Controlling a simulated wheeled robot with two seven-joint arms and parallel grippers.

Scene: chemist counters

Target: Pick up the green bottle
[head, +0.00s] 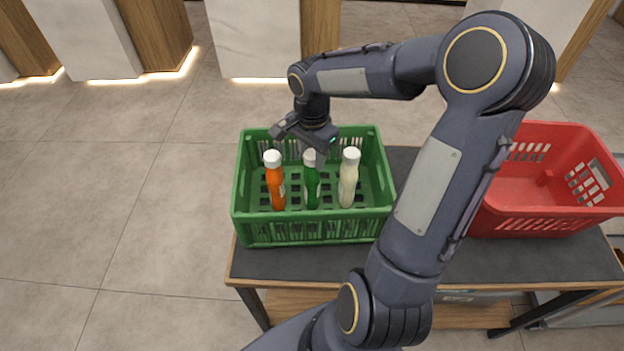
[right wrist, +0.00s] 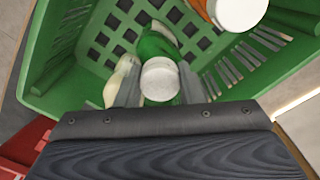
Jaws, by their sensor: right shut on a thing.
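The green bottle (head: 312,185) with a white cap stands upright in the green basket (head: 315,231), between an orange bottle (head: 276,187) on its left and a white bottle (head: 348,182) on its right. My left gripper is not in view.
The green basket stands on a dark-topped table (head: 300,264). A red basket (head: 540,224) stands to its right and looks empty. The orange bottle also shows close by in the right wrist view (right wrist: 203,10). Open tiled floor lies to the left.

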